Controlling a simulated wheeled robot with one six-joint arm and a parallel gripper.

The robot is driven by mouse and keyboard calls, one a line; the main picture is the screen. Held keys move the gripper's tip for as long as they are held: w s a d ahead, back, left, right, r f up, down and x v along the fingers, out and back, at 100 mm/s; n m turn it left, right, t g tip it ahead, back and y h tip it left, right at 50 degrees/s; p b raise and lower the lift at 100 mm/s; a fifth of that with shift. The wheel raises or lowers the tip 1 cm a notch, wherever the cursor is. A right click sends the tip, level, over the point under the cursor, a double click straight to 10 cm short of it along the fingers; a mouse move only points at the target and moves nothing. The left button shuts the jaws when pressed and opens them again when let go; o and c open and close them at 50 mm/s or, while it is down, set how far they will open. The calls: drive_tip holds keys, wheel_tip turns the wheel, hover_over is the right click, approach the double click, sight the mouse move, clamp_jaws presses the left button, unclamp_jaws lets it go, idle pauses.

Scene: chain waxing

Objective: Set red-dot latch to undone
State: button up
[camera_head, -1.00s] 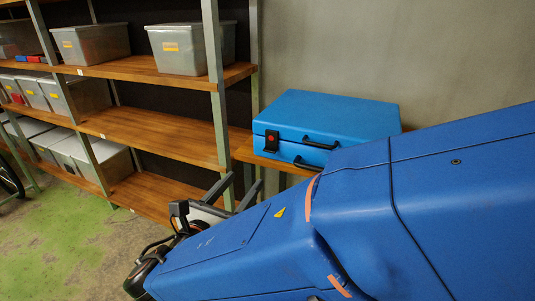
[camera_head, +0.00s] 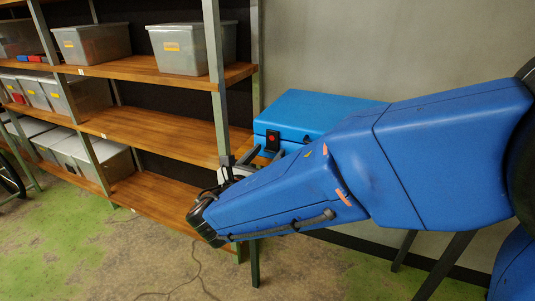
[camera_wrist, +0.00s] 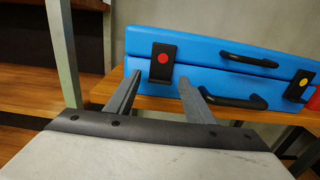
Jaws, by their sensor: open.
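The blue case (camera_head: 305,112) lies on a wooden bench against the wall, and it also shows in the wrist view (camera_wrist: 210,52). Its red-dot latch (camera_wrist: 162,62) is a black plate with a red dot on the left of the case front; it also shows in the head view (camera_head: 272,140). A yellow-dot latch (camera_wrist: 299,85) is on the right of the front. My gripper (camera_wrist: 157,82) is open and empty, its two fingers pointing toward the case with the red-dot latch between their tips in the picture. I cannot tell whether they touch it. The case lid looks closed.
A metal-post shelf unit (camera_head: 160,134) with wooden boards stands left of the case, one post close to my gripper. Grey bins (camera_head: 180,48) stand on it. The bench edge (camera_wrist: 200,107) runs below the case. A black handle (camera_wrist: 240,100) is right of the red-dot latch.

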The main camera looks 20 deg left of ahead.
drive_tip(key=shift+w, duration=0.3)
drive_tip(key=shift+c, duration=0.5)
drive_tip(key=c, duration=0.9)
drive_tip(key=shift+c, duration=0.2)
